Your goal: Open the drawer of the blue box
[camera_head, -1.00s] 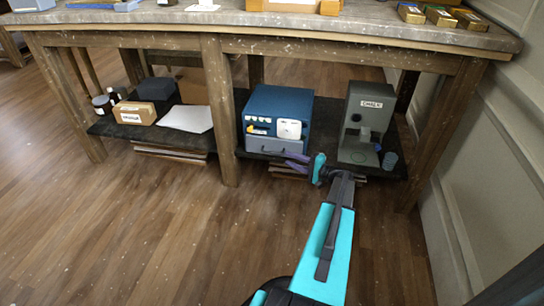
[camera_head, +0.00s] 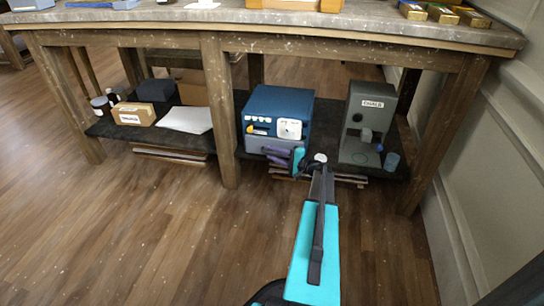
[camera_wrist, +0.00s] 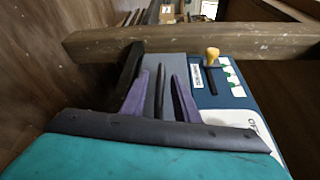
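The blue box (camera_head: 284,101) stands on the lower shelf, with a grey drawer (camera_head: 262,144) low in its front. The drawer looks closed. My gripper (camera_head: 272,156) is at the drawer front, its purple fingers over the handle area. In the wrist view my gripper (camera_wrist: 161,74) is open, with one finger on each side of the dark handle bar (camera_wrist: 160,92). Gaps show between the bar and both fingers. The grey drawer front (camera_wrist: 170,62) lies behind them. In the head view the fingers mostly hide the handle.
A grey chalk machine (camera_head: 367,105) and a small blue-grey cup (camera_head: 391,161) stand right of the box. A wooden table leg (camera_head: 220,115) rises close on its left. The tabletop (camera_head: 350,26) overhangs the shelf. The floor (camera_head: 140,240) in front is clear.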

